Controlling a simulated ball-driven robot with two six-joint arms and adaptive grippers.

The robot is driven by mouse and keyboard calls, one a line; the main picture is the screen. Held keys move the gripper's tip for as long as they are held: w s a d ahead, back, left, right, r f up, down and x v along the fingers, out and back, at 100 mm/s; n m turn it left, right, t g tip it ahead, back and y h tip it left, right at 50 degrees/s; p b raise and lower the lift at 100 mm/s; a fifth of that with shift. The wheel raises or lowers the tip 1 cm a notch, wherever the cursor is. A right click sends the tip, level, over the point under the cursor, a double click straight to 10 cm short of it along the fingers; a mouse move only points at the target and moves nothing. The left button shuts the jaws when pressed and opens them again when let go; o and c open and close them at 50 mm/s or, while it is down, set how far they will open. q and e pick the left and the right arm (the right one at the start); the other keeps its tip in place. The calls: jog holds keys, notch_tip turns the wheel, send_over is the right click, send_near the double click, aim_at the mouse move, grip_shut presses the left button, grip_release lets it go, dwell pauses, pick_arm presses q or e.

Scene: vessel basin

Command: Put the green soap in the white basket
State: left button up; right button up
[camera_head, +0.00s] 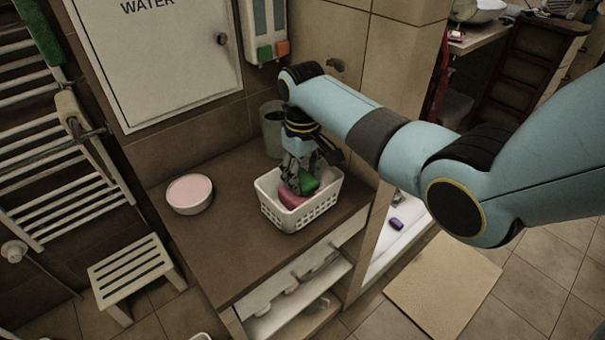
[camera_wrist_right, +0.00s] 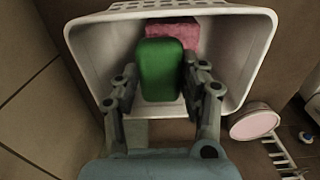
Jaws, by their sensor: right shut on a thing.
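The white basket (camera_head: 300,213) stands on the brown counter top, below my right arm. It also fills much of the right wrist view (camera_wrist_right: 252,50). My right gripper (camera_head: 297,182) reaches down into the basket and is shut on the green soap (camera_head: 309,184). In the right wrist view the green soap (camera_wrist_right: 160,68) sits between the fingers, within the basket's walls. A pink block (camera_head: 291,198) lies in the basket beside the green soap. I cannot tell whether the green soap touches the basket floor. My left gripper is not in view.
A round white bowl with a pink top (camera_head: 189,193) stands left on the brown counter (camera_head: 222,247). A wall dispenser (camera_head: 266,30) hangs above. The counter's front left is clear. A small purple item (camera_head: 396,223) lies at right.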

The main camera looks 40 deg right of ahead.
aim_at(303, 177)
jog(key=shift+f, duration=0.35)
jog(key=o, duration=1.2)
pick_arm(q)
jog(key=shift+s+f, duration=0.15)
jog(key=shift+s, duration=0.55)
pick_arm(e)
jog(key=shift+r, duration=0.3)
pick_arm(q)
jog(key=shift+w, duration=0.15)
pick_arm(e)
notch_tip(303, 177, up, 12)
jog(key=shift+r, duration=0.1)
